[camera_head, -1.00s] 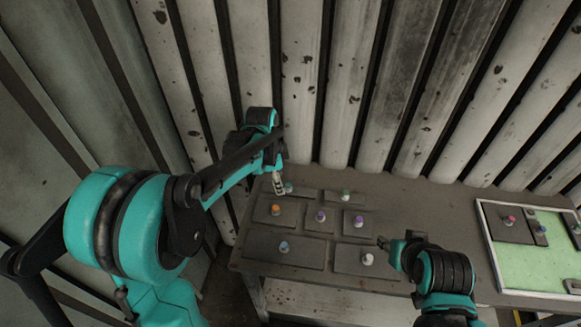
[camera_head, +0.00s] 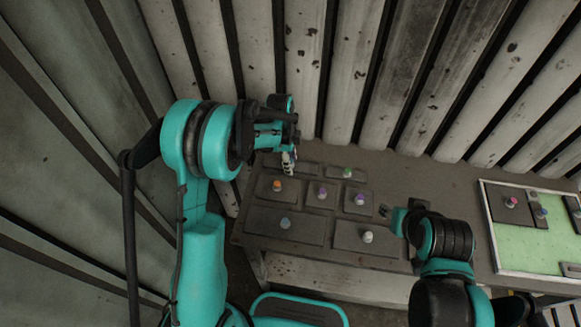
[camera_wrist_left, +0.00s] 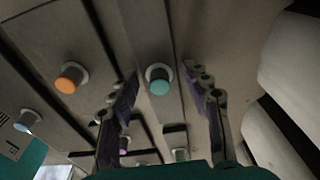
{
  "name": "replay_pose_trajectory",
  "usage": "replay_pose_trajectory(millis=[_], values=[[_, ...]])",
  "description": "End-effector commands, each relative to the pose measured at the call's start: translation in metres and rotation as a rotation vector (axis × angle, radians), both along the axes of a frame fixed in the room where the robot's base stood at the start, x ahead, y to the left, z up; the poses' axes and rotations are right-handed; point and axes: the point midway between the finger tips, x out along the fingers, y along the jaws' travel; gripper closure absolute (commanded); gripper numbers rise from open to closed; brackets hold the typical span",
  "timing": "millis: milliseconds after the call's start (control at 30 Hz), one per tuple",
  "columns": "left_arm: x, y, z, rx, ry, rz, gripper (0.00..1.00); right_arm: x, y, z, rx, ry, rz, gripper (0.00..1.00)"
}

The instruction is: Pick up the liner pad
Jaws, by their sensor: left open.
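Several dark flat pads with coloured knobs lie on the grey table; which one is the liner pad I cannot tell. My left gripper (camera_head: 288,163) is open over the back-left pad (camera_head: 305,169), pointing down. In the left wrist view a teal knob (camera_wrist_left: 159,80) shows between its two fingers, with no visible grip on it. The orange-knobbed pad (camera_head: 262,194) lies just in front, its orange knob (camera_wrist_left: 68,82) left of the fingers in the wrist view. My right gripper (camera_head: 385,211) is low at the table's right-middle; its jaws are too small to read.
Pads with purple knobs (camera_head: 322,192), a green knob (camera_head: 346,172), a blue knob (camera_head: 285,223) and a white knob (camera_head: 368,236) lie close by. A pale green tray (camera_head: 520,255) holding parts is at right. A ribbed wall (camera_head: 345,70) rises behind the table.

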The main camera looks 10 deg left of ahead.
Motion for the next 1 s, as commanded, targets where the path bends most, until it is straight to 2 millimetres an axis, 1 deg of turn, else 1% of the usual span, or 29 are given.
replay_pose_trajectory(millis=[167,200,233,333,633,767,867,967,1000], values=[[0.0,0.0,0.0,0.0,0.0,0.0,0.52,0.0,0.0,0.001,0.0,0.0,0.0,0.6],[0.0,0.0,0.0,0.0,0.0,0.0,0.57,0.0,0.0,0.001,0.0,0.0,0.0,0.6],[0.0,0.0,0.0,0.0,0.0,0.0,0.65,0.0,0.0,0.001,0.0,0.0,0.0,0.6],[0.0,0.0,0.0,0.0,0.0,0.001,0.91,0.0,0.0,0.001,0.0,0.0,0.0,0.6],[0.0,0.0,0.001,0.0,0.0,0.001,0.92,0.0,0.0,0.001,0.0,0.0,0.0,0.6],[0.0,0.0,0.006,0.0,0.0,0.001,0.92,0.0,0.0,0.003,0.0,0.0,0.0,0.6],[0.0,0.0,0.017,0.0,0.0,0.001,0.92,0.0,0.0,0.006,0.0,0.0,0.0,0.6],[0.0,0.0,0.034,0.0,0.0,0.001,0.92,0.0,0.0,0.011,0.0,0.0,0.0,0.6],[0.0,0.0,0.042,0.0,0.0,0.001,0.92,0.0,0.0,0.013,0.0,0.0,0.0,0.6]])
